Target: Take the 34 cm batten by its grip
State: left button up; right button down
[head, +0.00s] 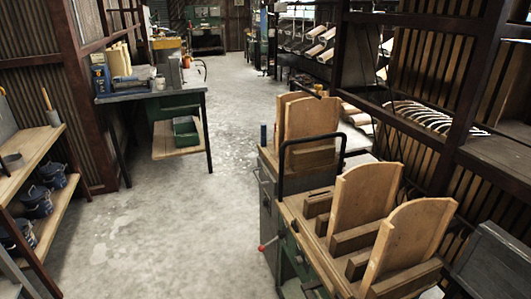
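I cannot pick out the 34 cm batten or its grip for certain in the head view. Several upright round-topped wooden boards stand on the carts at right: one nearest board (412,238), one just behind it (362,198), and a pair farther back (311,130). Short wooden blocks (357,237) lie between the boards. Neither of my grippers is in the picture, so I see nothing held.
A dark workbench (160,95) with tools and a green bin (186,131) stands at left. A wooden shelf (45,150) with dark pots is at the left edge. A black cart handle (312,138) rises at centre right. The concrete floor (170,220) between is clear.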

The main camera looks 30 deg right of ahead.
aim_at(340, 284)
jog(key=k+z, duration=0.1)
jog(key=z, duration=0.35)
jog(key=k+j+z, duration=0.1)
jog(key=z, duration=0.35)
jog(key=k+z, duration=0.1)
jog(key=z, duration=0.35)
jog(key=i+j+z, duration=0.15)
jog(key=z, duration=0.6)
